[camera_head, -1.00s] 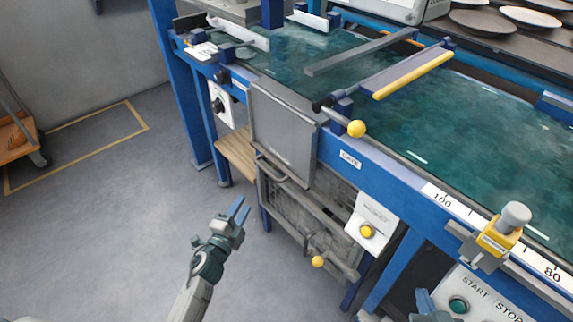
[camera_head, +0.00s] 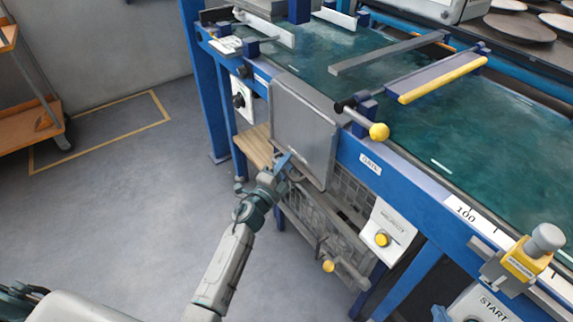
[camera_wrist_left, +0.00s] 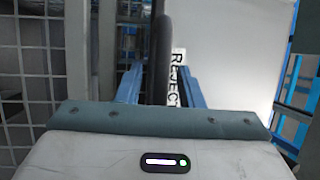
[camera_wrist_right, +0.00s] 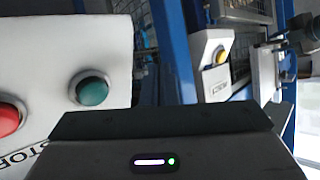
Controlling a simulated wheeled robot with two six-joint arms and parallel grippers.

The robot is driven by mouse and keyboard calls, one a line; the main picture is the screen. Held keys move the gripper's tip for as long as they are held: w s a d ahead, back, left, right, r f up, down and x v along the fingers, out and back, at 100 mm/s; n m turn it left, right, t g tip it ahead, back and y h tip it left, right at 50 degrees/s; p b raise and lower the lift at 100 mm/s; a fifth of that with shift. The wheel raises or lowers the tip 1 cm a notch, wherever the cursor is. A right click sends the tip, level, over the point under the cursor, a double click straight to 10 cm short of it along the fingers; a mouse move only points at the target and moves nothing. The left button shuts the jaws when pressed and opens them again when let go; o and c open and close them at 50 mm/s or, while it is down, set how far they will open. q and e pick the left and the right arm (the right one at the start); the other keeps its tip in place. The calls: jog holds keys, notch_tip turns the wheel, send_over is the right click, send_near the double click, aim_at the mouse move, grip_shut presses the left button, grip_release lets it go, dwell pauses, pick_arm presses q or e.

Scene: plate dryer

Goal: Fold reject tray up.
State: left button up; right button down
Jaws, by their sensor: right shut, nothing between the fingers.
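The reject tray (camera_head: 303,130) is a grey panel hanging down along the conveyor's blue side rail. In the left wrist view the pale tray (camera_wrist_left: 225,50) and its REJECT label (camera_wrist_left: 174,78) are close ahead. My left gripper (camera_head: 284,163) is at the tray's lower edge. In the left wrist view its two blue fingers are apart, with a dark curved handle bar (camera_wrist_left: 163,60) between them. I cannot tell whether they touch it. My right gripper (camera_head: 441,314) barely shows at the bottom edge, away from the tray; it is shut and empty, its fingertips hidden.
A wire mesh basket (camera_head: 315,222) stands below the tray. A gate lever with a yellow knob (camera_head: 379,132) juts out right of the tray. A white box with a yellow button (camera_head: 382,240) is further right. The floor (camera_head: 130,210) at left is clear.

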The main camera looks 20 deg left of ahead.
pick_arm(q)
jog(key=shift+w+d, duration=0.1)
jog(key=shift+w, duration=0.05)
jog(key=shift+c, duration=0.4)
grip_shut()
jog(key=shift+r, duration=0.1)
